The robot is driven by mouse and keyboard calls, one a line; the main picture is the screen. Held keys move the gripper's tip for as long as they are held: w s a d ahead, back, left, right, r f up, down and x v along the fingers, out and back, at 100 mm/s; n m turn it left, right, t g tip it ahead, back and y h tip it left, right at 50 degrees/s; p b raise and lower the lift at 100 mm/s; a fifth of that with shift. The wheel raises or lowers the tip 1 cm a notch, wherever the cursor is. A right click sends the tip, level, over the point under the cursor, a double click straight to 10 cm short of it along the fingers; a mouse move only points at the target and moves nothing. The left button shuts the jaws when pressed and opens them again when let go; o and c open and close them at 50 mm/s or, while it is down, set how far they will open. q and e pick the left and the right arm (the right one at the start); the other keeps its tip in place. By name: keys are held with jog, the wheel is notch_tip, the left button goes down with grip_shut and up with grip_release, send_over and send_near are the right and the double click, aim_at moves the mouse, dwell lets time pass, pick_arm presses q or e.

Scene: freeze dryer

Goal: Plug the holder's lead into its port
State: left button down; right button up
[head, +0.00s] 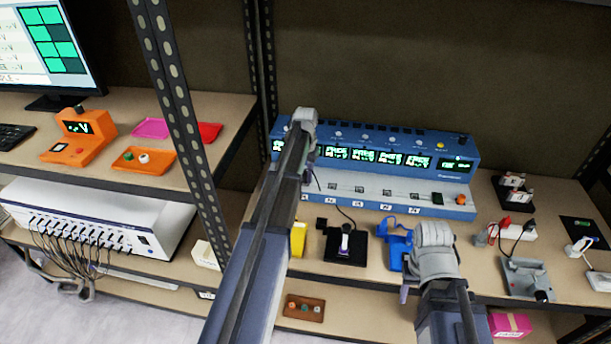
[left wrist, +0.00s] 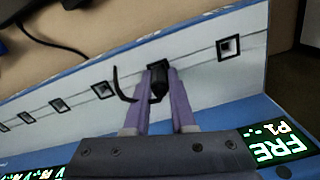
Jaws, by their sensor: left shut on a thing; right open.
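My left gripper (left wrist: 158,100) has its purple fingers shut on a black plug (left wrist: 159,80) at the white front ledge of the blue freeze dryer (head: 425,160). The plug is over or in a square port (left wrist: 157,64), the second from the right in the left wrist view. I cannot tell if it is seated. A short black lead (left wrist: 117,85) curls beside the fingers. In the head view my left arm hides most of this spot. A black holder (head: 345,250) stands in front of the dryer, with a dark cable running from it. My right gripper (head: 407,283) is open, low in front of a blue holder (head: 396,250).
Other square ports (left wrist: 228,47) line the ledge. A yellow item (head: 298,240) stands near my left arm. A grey holder (head: 525,277) and a white power strip (head: 515,230) are at the right. A metal shelf post (head: 180,110) stands left of my left arm.

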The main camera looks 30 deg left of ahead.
pick_arm(q)
jog(key=shift+f, duration=0.3)
jog(key=c, duration=0.7)
grip_release()
jog(key=shift+r, duration=0.15)
notch_tip(320, 180, up, 8)
jog(key=p, duration=0.7)
jog(key=shift+f, duration=0.2)
